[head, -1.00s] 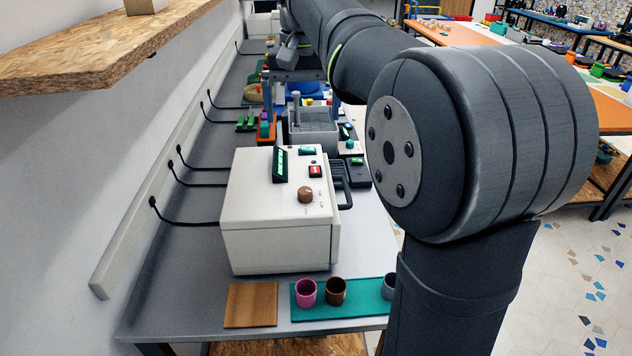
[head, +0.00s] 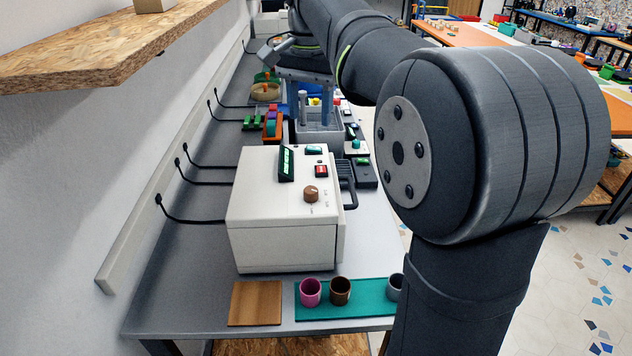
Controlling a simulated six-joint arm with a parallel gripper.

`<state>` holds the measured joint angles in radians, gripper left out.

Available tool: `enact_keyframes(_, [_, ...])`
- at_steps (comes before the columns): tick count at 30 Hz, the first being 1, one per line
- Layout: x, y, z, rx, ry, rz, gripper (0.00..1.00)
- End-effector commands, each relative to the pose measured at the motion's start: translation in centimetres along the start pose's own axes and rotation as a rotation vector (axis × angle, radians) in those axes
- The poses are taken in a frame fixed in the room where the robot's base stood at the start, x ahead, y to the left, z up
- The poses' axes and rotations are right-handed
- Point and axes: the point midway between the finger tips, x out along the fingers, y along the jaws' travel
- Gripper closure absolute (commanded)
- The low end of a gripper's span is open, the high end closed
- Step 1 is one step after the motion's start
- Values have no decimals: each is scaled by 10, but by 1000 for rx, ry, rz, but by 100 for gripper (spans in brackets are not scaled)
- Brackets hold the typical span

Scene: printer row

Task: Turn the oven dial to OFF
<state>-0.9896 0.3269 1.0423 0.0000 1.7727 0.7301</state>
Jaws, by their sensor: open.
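The oven is probably the white box-shaped machine (head: 285,210) on the grey bench, with a dark handle on its right side. A round brown dial (head: 311,194) sits on its top panel. The small marks around the dial are too small to read, so its setting is unclear. My gripper (head: 311,112) is beyond the white machine, over a grey machine with a tray-like top.
A green display (head: 286,163) and a red switch (head: 321,171) share the dial's panel. A teal mat (head: 362,312) with several cups and a wooden board (head: 255,303) lie in front. The grey machine (head: 318,136) stands behind. Black cables (head: 195,220) run along the left.

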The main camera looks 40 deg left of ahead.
Motion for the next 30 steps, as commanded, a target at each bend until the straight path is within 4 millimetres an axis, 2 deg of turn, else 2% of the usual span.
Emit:
enact_keyframes(6, [6,0,0,442,0,0,49])
enact_keyframes(12, [8,0,0,708,0,0,49])
enact_keyframes(17, [11,0,0,782,0,0,49])
enact_keyframes(20, [20,0,0,787,-1,2,49])
enact_keyframes(23, [36,0,0,785,-1,3,49])
enact_keyframes(30, [88,0,0,784,-2,3,49])
